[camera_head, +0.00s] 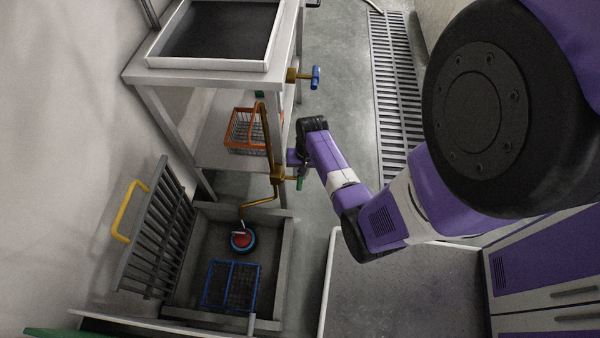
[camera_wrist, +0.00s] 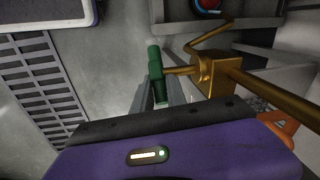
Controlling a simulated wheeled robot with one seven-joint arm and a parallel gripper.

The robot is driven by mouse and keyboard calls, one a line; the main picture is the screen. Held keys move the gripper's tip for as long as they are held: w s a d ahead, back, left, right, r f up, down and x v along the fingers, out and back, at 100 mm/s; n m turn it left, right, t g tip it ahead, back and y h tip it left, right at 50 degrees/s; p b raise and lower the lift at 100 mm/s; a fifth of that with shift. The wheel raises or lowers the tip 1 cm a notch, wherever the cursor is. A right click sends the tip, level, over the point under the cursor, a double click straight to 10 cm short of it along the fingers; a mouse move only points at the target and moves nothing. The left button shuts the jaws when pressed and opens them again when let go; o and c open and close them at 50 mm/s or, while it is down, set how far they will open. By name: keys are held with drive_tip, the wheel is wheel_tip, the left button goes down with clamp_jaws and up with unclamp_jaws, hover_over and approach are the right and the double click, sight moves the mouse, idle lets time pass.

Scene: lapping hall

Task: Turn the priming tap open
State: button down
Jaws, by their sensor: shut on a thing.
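The tap with the green handle (camera_head: 299,183) has a brass body (camera_head: 278,175) on a brass pipe above an open floor pit. In the wrist view the green handle (camera_wrist: 155,70) stands crosswise on a short stem left of the brass body (camera_wrist: 217,73). My gripper (camera_wrist: 160,97) is shut on the green handle, with a grey finger showing on either side of it. In the head view my gripper is small and partly hidden by my own wrist. A second tap with a blue handle (camera_head: 316,77) sits on the bench edge, apart from my gripper.
An orange wire basket (camera_head: 240,145) stands on the bench's lower shelf. The pit (camera_head: 275,265) holds a blue wire basket (camera_head: 231,286) and a red and blue round part (camera_head: 242,241). A raised grate (camera_head: 160,230) with a yellow handle leans left. Floor right of the bench is clear.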

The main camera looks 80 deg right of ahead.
drive_tip(key=shift+a+r+h+p, duration=0.15)
drive_tip(key=shift+a+h+p, duration=0.15)
drive_tip(key=shift+h+p, duration=0.35)
drive_tip(key=shift+a+h, duration=0.15)
drive_tip(key=shift+h, duration=1)
drive_tip(key=shift+h+b, duration=0.65)
drive_tip(key=shift+h, duration=0.55)
drive_tip(key=shift+a+t+h+b, duration=0.1)
drive_tip(key=shift+t+h+b, duration=0.2)
drive_tip(key=shift+h+b, duration=0.2)
drive_tip(key=shift+r, duration=0.1)
drive_tip(key=c, duration=1.3)
unclamp_jaws()
drive_tip(key=shift+c, duration=0.2)
drive_tip(key=shift+r, duration=0.1)
